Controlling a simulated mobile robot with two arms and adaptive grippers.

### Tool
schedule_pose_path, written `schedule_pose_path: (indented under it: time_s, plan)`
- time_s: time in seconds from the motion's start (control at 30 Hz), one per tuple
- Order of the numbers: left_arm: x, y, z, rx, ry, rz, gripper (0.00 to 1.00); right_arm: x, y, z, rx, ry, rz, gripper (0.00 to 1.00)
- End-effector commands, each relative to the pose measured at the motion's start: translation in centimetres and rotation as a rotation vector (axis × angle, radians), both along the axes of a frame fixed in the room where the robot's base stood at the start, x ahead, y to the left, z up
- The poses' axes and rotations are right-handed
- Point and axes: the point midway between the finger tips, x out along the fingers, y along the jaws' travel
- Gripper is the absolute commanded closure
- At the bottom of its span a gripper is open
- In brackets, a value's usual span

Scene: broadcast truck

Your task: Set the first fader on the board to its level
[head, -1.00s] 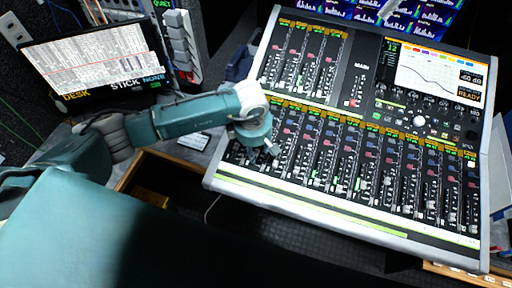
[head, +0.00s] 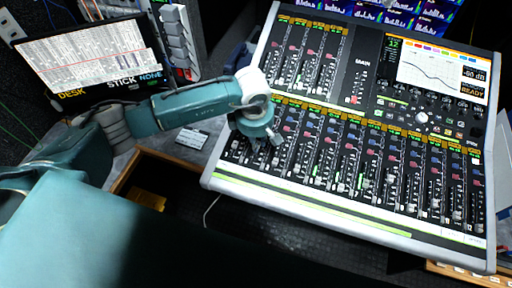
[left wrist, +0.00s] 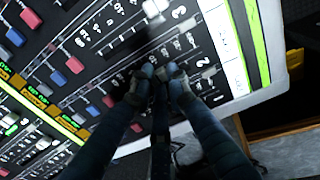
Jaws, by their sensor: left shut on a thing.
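The mixing board (head: 300,192) fills the right half of the head view, with rows of faders running up its sloped face. My left gripper (head: 272,141) is over the left end of its lower row and covers part of the first strips. In the left wrist view my left gripper (left wrist: 160,74) has its dark fingertips close together, low on the board's face. It is shut on a small fader cap, mostly hidden between the fingertips. A pale fader cap (left wrist: 210,72) shows beside the fingers. My right gripper is not in view.
A tilted screen (head: 90,62) marked DESK, STICK and NONE stands left of the board. A small white card (head: 192,138) lies between them. The board's pale front edge (head: 340,228) faces me, with dark floor below. Meter screens (head: 395,14) are behind the board.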

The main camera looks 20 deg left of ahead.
Motion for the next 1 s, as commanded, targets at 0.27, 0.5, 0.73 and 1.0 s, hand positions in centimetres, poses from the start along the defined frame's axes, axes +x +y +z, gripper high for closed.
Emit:
schedule_pose_path:
  time_s: [0.27, 0.5, 0.73, 1.0]
  plan:
    - [-0.1, 0.0, 0.0, 0.0, 0.0, 0.0, 0.65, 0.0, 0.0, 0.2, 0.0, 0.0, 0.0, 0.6]
    - [-0.1, 0.0, 0.0, 0.0, 0.001, 0.0, 0.62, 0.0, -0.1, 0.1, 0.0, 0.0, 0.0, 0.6]
    - [-0.2, 0.0, 1.5, -0.001, -0.002, 0.001, 0.62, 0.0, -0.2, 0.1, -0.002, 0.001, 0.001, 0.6]
    - [-0.9, 0.0, 7.1, 0.0, -0.005, -0.001, 0.62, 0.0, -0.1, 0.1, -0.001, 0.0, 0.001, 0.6]
